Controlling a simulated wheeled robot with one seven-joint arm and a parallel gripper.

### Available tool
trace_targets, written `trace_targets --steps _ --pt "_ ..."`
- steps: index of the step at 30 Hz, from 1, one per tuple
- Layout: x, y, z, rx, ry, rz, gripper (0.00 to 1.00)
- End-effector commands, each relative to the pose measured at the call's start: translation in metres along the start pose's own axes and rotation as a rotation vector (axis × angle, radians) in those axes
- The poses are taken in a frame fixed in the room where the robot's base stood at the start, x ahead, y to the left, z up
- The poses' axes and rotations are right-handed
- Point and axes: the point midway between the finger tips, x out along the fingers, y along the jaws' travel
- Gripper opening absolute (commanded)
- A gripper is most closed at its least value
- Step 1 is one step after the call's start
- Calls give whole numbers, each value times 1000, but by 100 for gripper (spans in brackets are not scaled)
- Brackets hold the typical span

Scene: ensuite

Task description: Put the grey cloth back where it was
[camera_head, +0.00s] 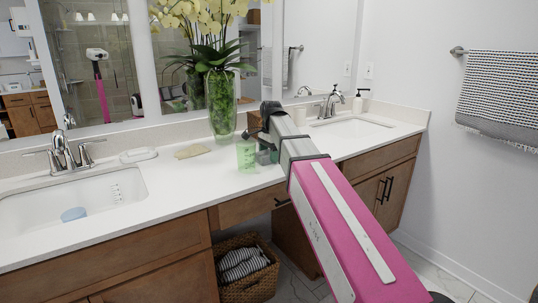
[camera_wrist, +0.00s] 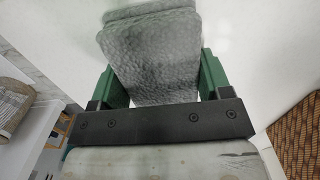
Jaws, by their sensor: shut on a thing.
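My gripper (camera_wrist: 160,75) shows in the wrist view with its green fingers on both sides of a grey cloth (camera_wrist: 155,48). It is shut on the cloth, which looks folded and textured and extends beyond the fingers. Pale surface lies behind the cloth. In the head view my pink and grey arm reaches over the counter (camera_head: 172,189), its dark wrist near the middle. The fingers and the cloth are mostly hidden there, so I cannot tell whether the cloth touches the counter.
A green cup (camera_head: 246,156), a plant vase (camera_head: 221,105) and a beige bar (camera_head: 193,151) stand near the wrist. Sinks lie left (camera_head: 105,195) and right (camera_head: 350,128). A basket (camera_head: 250,285) of striped cloths sits below. A patterned towel (camera_head: 500,95) hangs at right.

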Motion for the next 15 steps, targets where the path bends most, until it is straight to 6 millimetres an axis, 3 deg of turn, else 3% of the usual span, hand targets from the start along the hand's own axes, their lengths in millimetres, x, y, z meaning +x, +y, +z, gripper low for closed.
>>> trace_targets --steps 1,3,15 --pt "1 0 0 0 0 0 78" --pt "0 0 0 0 0 0 97" --pt "-6 0 0 0 1 -2 97"
